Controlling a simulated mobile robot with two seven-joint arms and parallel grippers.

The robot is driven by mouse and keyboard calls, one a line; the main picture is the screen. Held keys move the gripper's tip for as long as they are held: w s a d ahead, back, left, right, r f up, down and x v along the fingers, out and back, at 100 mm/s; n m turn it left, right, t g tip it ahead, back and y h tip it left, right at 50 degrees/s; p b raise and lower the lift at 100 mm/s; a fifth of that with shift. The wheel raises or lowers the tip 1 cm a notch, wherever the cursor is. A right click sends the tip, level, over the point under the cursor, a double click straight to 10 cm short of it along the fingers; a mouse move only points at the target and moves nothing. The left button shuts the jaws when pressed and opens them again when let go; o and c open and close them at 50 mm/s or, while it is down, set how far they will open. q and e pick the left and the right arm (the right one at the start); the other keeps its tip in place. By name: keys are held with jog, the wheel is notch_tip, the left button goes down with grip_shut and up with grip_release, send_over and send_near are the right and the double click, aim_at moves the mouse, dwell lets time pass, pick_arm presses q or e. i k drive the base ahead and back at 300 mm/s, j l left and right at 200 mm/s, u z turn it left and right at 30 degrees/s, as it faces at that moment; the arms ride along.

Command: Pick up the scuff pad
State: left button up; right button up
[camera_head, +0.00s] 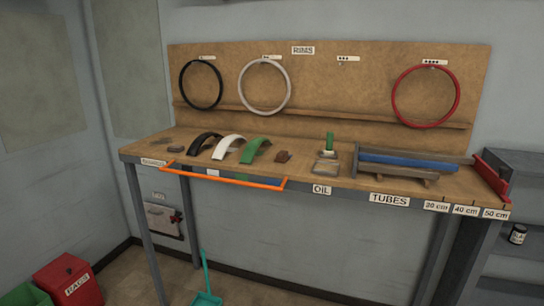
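A small reddish-brown block (283,156), which looks like the scuff pad, lies on the wooden workbench top (330,188), right of the green fender. It is too small to make out its texture. Nothing covers it. Neither of my grippers shows in the head view.
Black (204,142), white (228,146) and green (255,149) curved fenders stand left of the block. A tray with a green item (329,142) and a rack with a blue tube (400,162) stand right. An orange bar (225,178) runs along the bench front.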

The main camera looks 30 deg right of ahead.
aim_at(281, 158)
jog(key=z, duration=0.95)
jog(key=u, duration=4.4)
jog(key=z, duration=4.4)
jog(key=i+j+z, duration=0.5)
jog(key=i, duration=0.2)
jog(key=i+j+z, duration=0.5)
jog(key=i+j, duration=0.1)
